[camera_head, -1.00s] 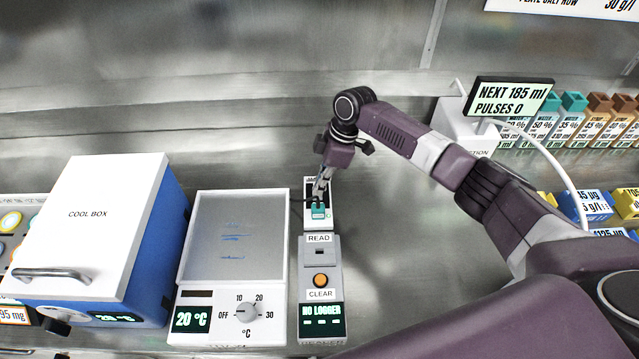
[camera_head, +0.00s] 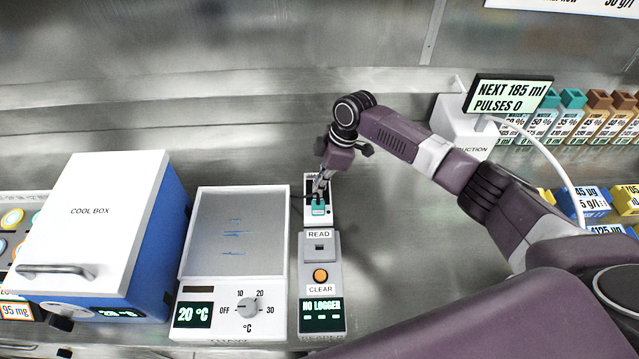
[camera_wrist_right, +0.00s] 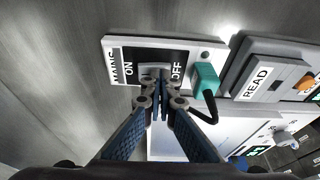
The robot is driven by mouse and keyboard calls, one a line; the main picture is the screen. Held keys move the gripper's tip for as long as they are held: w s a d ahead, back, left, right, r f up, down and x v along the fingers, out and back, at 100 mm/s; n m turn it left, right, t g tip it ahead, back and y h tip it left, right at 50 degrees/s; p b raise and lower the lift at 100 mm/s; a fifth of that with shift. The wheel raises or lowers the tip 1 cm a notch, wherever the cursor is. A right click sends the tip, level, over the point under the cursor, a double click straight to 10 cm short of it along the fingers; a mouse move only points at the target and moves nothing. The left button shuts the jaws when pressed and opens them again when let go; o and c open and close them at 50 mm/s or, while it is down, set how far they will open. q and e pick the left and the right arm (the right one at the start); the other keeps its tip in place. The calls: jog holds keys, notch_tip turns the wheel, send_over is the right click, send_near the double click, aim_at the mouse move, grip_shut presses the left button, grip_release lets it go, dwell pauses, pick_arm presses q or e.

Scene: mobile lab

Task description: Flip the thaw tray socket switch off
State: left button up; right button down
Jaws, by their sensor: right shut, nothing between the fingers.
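The thaw tray (camera_head: 236,232) is a grey plate on a white base with a dial and a 20 °C display. Behind the reader stands the white mains socket (camera_head: 318,212) with a teal plug (camera_head: 319,207) in it. The right wrist view shows the socket (camera_wrist_right: 205,45) with ON and OFF labels, a switch (camera_wrist_right: 155,70) between them and the teal plug (camera_wrist_right: 206,80) beside OFF. My right gripper (camera_wrist_right: 162,82) is shut and empty, its fingertips at the switch and partly covering it. I cannot tell if they touch. In the head view the right gripper (camera_head: 321,186) is over the socket.
The reader (camera_head: 320,266) with READ and CLEAR stands in front of the socket. A blue and white cool box (camera_head: 105,215) is at left. A dispenser with a screen (camera_head: 508,96) and several labelled bottles are at right. A black cable runs from the plug.

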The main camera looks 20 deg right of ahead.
pick_arm(q)
jog(key=shift+f+b, duration=0.35)
jog(key=shift+f, duration=0.1)
pick_arm(e)
jog(key=shift+w+d+r, duration=0.1)
jog(key=shift+w+d, duration=0.15)
jog(key=shift+w, duration=0.45)
pick_arm(q)
jog(key=shift+r, duration=0.1)
pick_arm(e)
jog(key=shift+r, duration=0.1)
jog(key=r+p, duration=0.4)
jog(key=p, duration=0.1)
jog(key=shift+s+a+r, duration=0.2)
jog(key=shift+s+r, duration=0.1)
jog(key=shift+r, duration=0.05)
jog(key=shift+s+d+r+b, duration=0.25)
jog(key=shift+d+b, duration=0.2)
jog(key=shift+b, duration=0.15)
pick_arm(q)
jog(key=shift+s+d+r+b, duration=0.15)
jog(key=shift+d+r+b, duration=0.6)
jog(key=shift+r+b, duration=0.15)
pick_arm(e)
notch_tip(320, 180, up, 8)
jog(key=s+d, duration=0.1)
jog(key=s, duration=0.1)
jog(key=shift+s+d, duration=0.2)
jog(key=shift+s, duration=0.15)
jog(key=shift+f, duration=0.1)
